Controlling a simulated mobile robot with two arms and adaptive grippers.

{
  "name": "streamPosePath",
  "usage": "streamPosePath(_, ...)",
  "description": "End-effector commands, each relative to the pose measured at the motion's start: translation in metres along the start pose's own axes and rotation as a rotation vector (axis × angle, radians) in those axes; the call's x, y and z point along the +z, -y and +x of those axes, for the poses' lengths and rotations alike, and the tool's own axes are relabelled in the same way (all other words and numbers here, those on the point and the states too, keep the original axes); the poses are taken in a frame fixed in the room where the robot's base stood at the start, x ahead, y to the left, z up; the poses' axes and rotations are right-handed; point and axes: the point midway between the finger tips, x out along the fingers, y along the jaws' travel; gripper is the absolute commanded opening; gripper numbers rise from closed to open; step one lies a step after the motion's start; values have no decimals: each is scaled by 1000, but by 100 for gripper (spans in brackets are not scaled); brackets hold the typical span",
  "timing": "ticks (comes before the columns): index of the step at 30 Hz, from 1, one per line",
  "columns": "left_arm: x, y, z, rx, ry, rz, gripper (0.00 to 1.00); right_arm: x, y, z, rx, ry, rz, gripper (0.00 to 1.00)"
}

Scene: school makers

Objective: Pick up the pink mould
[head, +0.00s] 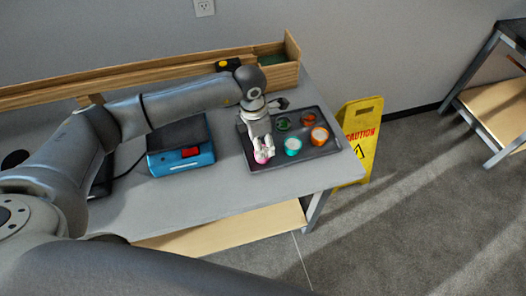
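The pink mould (261,158) is a small round piece at the front left part of the dark tray (318,152) on the grey table. My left gripper (264,149) points down right over it, with its fingers at the mould's upper part. The fingers hide some of the mould, and I cannot tell whether they grip it or only stand around it. My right gripper is not in view.
The tray also holds a teal mould (292,144), an orange mould (319,136) and small green and red pieces behind. A blue device (180,160) stands left on the table. A wooden rack (282,76) lines the back. A yellow caution sign (360,135) stands beyond the right edge.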

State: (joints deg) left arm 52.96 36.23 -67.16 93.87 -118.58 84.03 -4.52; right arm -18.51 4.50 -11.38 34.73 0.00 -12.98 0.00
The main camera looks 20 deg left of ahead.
Motion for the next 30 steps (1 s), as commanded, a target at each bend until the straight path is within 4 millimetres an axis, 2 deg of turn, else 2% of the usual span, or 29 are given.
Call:
streamPosePath(2, 0, 0, 4, -1, -1, 0, 52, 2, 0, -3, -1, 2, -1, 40)
streamPosePath(4, -1, 1, 10, -4, -2, -1, 52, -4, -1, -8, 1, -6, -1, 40)
streamPosePath(9, -4, 1, 36, -3, -1, -1, 52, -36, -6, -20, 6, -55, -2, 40)
streamPosePath(12, -3, 1, 48, -3, 1, 1, 52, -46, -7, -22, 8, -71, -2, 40)
streamPosePath(21, -3, 0, 54, -1, 4, 1, 52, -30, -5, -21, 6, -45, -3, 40)
streamPosePath(23, -3, 0, 54, -1, 4, 1, 47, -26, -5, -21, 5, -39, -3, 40)
streamPosePath(29, -3, 0, 54, -1, 4, 1, 22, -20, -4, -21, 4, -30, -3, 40)
streamPosePath(30, -3, 0, 54, -1, 4, 1, 20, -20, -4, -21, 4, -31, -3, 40)
